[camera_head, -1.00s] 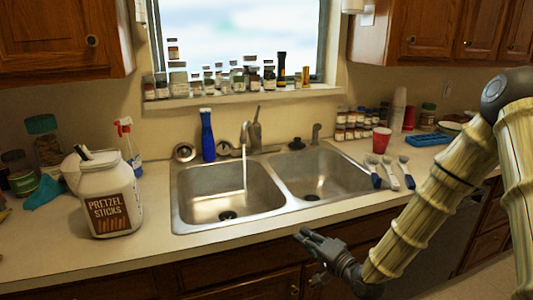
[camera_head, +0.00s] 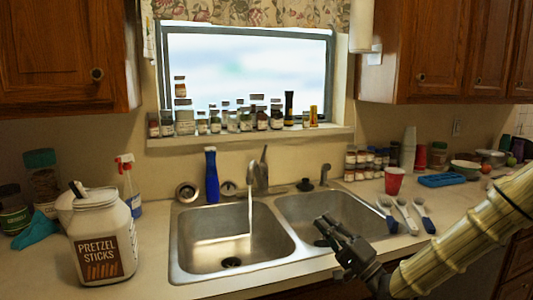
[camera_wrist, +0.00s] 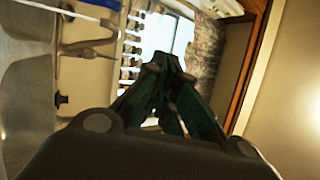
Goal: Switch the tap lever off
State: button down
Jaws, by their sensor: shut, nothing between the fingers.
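The tap (camera_head: 251,180) stands at the back of the double sink, between the two basins. Its lever (camera_head: 264,158) points up from the tap body. A stream of water (camera_head: 250,212) runs from the spout into the left basin. My gripper (camera_head: 328,222) is over the front of the right basin, apart from the tap and to its front right. Its fingers are shut and empty. In the wrist view, the shut fingers (camera_wrist: 160,62) point toward the window. The tap (camera_wrist: 98,38) shows sideways at upper left there.
A blue bottle (camera_head: 211,175) stands left of the tap, and a side sprayer (camera_head: 324,175) stands to its right. A pretzel jar (camera_head: 101,240) stands on the left counter.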

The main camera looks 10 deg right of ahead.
aim_at(262, 159)
jog(key=z, duration=0.05)
jog(key=i, duration=1.35)
